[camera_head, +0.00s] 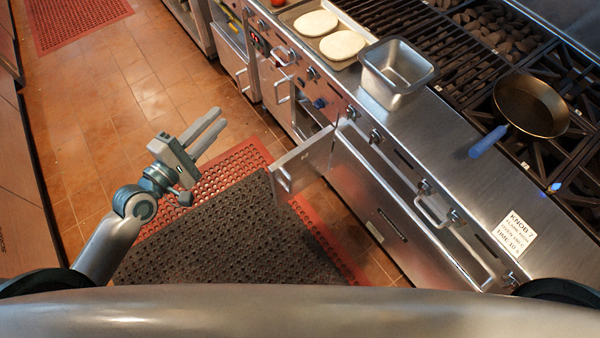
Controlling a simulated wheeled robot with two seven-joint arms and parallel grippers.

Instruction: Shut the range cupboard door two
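A steel cupboard door (305,160) on the range front stands swung open, sticking out into the aisle over the floor mats. Its bar handle (281,180) is near its free edge. I cannot tell from any label which door is number two. My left gripper (221,118) is in the aisle to the left of this door, above the red mat. Its two fingers point up and right with a small gap between them, empty and apart from the door. My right gripper is not in view.
The range (390,215) runs diagonally along the right. A steel pan (397,70) and a skillet (530,103) with a blue handle are on top. A dark mat (230,240) lies over a red mat (232,172). The tiled floor (110,110) at left is clear.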

